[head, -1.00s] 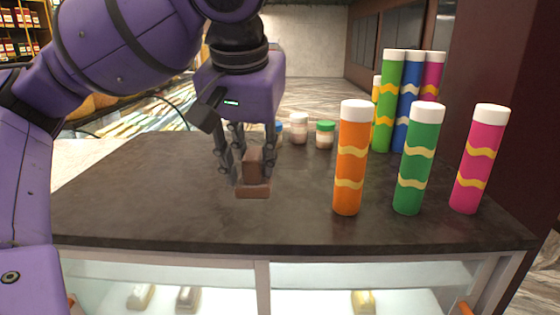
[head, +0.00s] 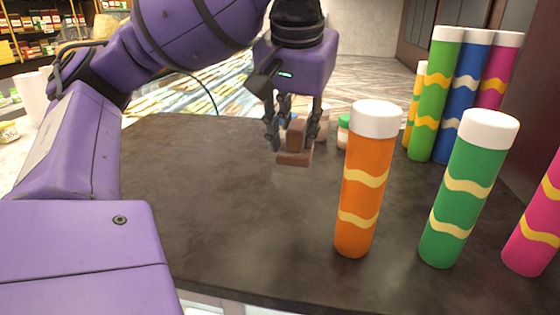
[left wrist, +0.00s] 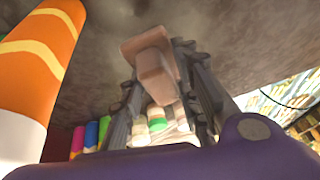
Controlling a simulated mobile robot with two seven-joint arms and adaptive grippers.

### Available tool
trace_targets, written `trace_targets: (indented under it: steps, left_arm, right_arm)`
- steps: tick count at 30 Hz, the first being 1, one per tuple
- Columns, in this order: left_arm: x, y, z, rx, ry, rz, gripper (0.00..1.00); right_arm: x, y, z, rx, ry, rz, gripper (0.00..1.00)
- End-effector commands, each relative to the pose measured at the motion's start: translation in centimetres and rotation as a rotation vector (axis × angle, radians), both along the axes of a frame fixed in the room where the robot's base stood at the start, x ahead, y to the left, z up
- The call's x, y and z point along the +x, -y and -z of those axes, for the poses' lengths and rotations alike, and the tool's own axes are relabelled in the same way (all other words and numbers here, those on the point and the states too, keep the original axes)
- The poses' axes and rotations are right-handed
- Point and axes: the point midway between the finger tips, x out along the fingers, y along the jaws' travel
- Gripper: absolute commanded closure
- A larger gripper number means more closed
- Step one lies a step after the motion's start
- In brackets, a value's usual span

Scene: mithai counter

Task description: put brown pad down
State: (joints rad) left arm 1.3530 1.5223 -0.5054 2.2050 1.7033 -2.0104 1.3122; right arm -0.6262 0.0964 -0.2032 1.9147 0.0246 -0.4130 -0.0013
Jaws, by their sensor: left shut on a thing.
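The brown pad (head: 295,157) is a small brown block with a wider flat base and a raised grip. My left gripper (head: 292,135) points down over the counter and is shut on the raised grip. The base hangs below the fingertips, close to the dark counter top (head: 220,190); I cannot tell whether it touches. In the left wrist view the pad (left wrist: 153,60) sits between the two fingers (left wrist: 158,92). My right gripper is not in view.
An orange tube (head: 362,190) stands to the right of the pad, with a green tube (head: 465,195) and a pink tube (head: 535,225) beyond. More tubes (head: 435,100) stand at the back right. Small jars (head: 343,132) are behind the gripper. The counter's left and front are clear.

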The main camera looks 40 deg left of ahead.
Motion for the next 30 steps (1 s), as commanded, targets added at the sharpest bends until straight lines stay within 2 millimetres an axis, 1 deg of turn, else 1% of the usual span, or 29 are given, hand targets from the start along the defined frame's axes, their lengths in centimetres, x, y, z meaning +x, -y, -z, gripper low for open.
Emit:
trace_targets:
  steps: [1, 2, 3, 7, 11, 15, 20, 23, 27, 30]
  left_arm:
    - [0.6, -0.9, 0.9, -0.002, -0.01, -0.006, 0.94]
    - [0.9, -1.3, 1.2, -0.001, -0.011, -0.005, 0.94]
    - [1.7, -2.2, 2.0, -0.002, -0.017, -0.006, 0.94]
    - [3.5, -4.7, 3.6, -0.002, -0.019, -0.007, 0.94]
    - [4.4, -6.3, 5.4, 0.001, -0.013, -0.004, 0.94]
    - [5.3, -7.7, 7.0, 0.003, -0.005, -0.004, 0.94]
    - [5.9, -8.3, 8.0, 0.001, -0.001, -0.001, 0.94]
    - [6.2, -8.9, 9.0, 0.001, -0.004, -0.002, 0.94]
    - [6.2, -8.8, 11.0, 0.002, -0.004, 0.0, 0.94]
    - [6.2, -8.7, 11.5, 0.002, 0.0, 0.002, 0.94]
  right_arm:
    - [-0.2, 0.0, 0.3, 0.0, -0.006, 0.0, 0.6]
    - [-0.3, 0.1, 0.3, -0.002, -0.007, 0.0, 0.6]
    - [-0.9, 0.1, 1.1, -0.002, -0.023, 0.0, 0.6]
    - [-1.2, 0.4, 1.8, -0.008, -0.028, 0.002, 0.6]
    - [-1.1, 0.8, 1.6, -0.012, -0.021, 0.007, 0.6]
    - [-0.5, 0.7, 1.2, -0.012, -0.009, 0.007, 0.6]
    - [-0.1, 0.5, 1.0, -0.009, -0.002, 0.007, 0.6]
    - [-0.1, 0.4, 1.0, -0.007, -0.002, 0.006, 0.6]
    - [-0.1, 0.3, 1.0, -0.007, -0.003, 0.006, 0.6]
    - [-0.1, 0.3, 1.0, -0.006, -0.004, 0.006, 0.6]
